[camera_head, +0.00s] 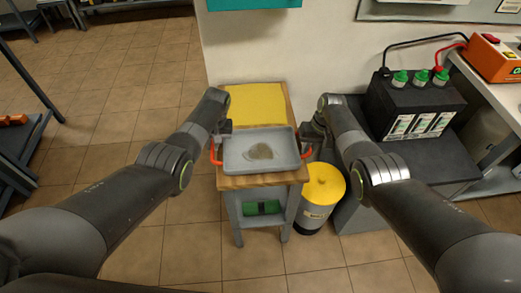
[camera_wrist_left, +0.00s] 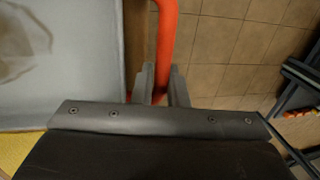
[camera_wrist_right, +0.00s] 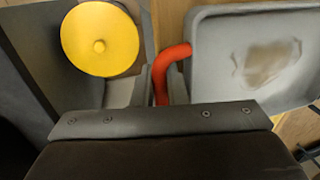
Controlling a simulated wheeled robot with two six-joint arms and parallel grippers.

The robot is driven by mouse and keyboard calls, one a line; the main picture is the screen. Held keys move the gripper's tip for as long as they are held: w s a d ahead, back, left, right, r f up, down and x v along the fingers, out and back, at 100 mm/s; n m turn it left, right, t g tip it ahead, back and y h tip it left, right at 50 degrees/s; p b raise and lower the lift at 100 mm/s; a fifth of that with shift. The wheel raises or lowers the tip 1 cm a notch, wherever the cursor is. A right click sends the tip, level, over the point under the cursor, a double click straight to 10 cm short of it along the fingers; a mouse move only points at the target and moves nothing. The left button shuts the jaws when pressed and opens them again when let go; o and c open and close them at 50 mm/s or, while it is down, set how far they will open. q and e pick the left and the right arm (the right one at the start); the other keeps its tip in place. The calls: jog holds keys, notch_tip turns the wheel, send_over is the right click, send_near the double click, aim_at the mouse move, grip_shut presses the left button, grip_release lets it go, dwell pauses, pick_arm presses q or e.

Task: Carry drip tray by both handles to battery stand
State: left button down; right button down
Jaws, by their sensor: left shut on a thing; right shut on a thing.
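The grey drip tray (camera_head: 236,160) with a brownish stain on its floor is over the small wooden-topped cart (camera_head: 270,182). I cannot tell whether it rests on the top or hangs just above it. It has a red-orange handle at each end. My left gripper (camera_head: 219,138) is shut on the left handle (camera_wrist_left: 167,40). My right gripper (camera_head: 306,142) is shut on the right handle (camera_wrist_right: 163,75). The tray also shows in the left wrist view (camera_wrist_left: 75,100) and the right wrist view (camera_wrist_right: 222,78). The dark battery stand (camera_head: 425,160) at the right bears a black battery (camera_head: 415,105) with green caps.
A yellow sheet (camera_head: 256,102) lies on the cart behind the tray. A yellow-lidded bin (camera_head: 322,186) stands on the floor between cart and stand. An orange charger (camera_head: 492,58) sits on the bench at the far right, cabled to the battery. Tiled floor is open at the left.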

pick_arm(q)
jog(key=shift+w+r, duration=0.1)
jog(key=shift+r, duration=0.1)
pick_arm(e)
jog(key=shift+r, duration=0.2)
